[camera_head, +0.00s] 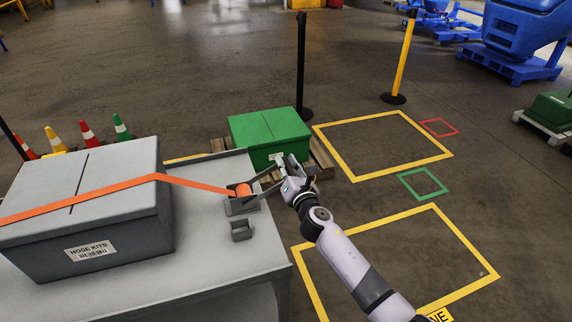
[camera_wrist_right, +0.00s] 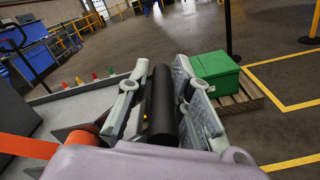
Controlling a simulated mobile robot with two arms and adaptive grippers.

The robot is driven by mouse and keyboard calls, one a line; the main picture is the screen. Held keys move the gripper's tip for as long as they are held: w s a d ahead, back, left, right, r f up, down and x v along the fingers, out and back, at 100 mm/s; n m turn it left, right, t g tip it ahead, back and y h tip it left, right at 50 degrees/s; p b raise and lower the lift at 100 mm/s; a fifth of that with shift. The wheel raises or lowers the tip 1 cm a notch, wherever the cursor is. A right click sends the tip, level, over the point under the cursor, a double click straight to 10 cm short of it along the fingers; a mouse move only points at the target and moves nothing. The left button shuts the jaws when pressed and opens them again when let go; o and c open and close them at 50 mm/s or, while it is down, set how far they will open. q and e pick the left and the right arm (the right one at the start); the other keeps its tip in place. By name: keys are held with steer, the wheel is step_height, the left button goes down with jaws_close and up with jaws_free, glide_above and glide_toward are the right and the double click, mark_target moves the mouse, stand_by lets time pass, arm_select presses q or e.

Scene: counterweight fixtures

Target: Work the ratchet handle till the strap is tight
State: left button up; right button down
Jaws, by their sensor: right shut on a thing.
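An orange strap (camera_head: 120,186) runs over a grey box labelled HOSE KITS (camera_head: 85,229) and slopes down to the ratchet (camera_head: 241,205) on the grey table. Orange webbing is wound on its spool; the strap also shows in the right wrist view (camera_wrist_right: 28,146). The ratchet handle (camera_head: 268,194) reaches right from the spool to my right gripper (camera_head: 287,172). In the right wrist view, its black grip bar (camera_wrist_right: 161,105) lies between the two fingers of the gripper, which is shut on it. The strap's span between box and ratchet looks straight. My left gripper is out of view.
A small grey bracket (camera_head: 241,230) stands on the table (camera_head: 215,277) in front of the ratchet. A green crate (camera_head: 270,131) on a pallet sits just behind the table edge. Several cones stand behind the box. Floor right of the table is open, with yellow outlines (camera_head: 383,147).

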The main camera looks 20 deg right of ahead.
steer(key=shift+a+r, duration=0.1)
steer(key=shift+r, duration=0.1)
stand_by(0.3)
steer(key=shift+a+r+n+p, duration=0.15)
steer(key=shift+r+n+p, duration=0.25)
steer(key=shift+p, duration=0.2)
steer(key=a+r+n+p, duration=0.3)
steer(key=a+n+p, duration=0.3)
steer(key=a, duration=0.2)
steer(key=a+r+n+p, duration=0.3)
steer(key=a+n+p, duration=0.2)
steer(key=a+n, duration=0.2)
steer(key=shift+s+a+p, duration=0.3)
steer(key=shift+a+p, duration=0.1)
steer(key=shift+a, duration=0.2)
steer(key=c, duration=1.5)
jaws_free()
steer(key=shift+c, duration=0.2)
